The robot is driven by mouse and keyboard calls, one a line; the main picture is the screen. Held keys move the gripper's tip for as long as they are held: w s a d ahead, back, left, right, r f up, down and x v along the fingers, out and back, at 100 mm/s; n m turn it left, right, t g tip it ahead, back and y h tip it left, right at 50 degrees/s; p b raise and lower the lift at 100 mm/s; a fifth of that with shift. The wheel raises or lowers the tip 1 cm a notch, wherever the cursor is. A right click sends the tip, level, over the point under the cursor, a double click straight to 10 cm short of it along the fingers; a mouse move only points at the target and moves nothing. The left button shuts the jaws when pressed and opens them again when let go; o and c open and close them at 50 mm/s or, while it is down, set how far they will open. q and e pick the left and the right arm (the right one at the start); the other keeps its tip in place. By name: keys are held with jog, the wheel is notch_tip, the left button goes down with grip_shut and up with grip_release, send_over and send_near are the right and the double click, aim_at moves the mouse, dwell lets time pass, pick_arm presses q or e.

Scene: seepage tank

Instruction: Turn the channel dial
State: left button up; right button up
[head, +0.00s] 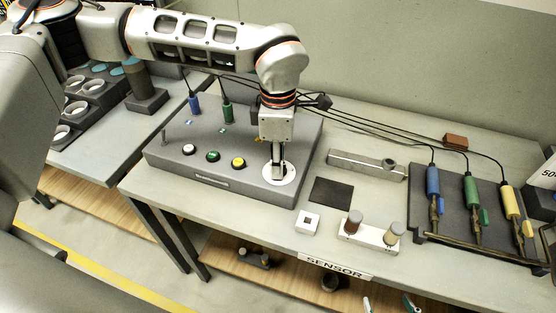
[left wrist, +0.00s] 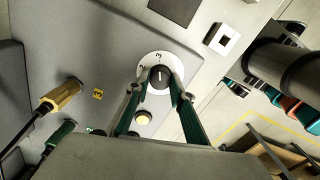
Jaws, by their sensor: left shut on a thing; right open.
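The channel dial is a dark round knob (left wrist: 160,79) on a white numbered plate (head: 290,178) at the right end of the grey sensor box (head: 225,184). In the left wrist view, the digits 2 and 3 show on the plate's upper rim. A pale mark on the knob appears to point roughly toward the 3. My left gripper (head: 277,166) reaches down from above, its fingertips closed on opposite sides of the knob; they also show in the left wrist view (left wrist: 159,84). In the head view the gripper mostly hides the knob. My right gripper is out of view.
White (head: 188,150), green (head: 212,156) and yellow (head: 238,162) buttons line the box front. Blue (head: 194,104) and green (head: 227,112) cable plugs stand behind. A black square (head: 331,191), white square block (head: 307,222) and two-post holder (head: 368,236) lie right. Cables cross the table.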

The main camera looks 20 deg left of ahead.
pick_arm(q)
jog(key=shift+r, duration=0.1)
jog(key=o, duration=1.1)
notch_tip(320, 180, up, 12)
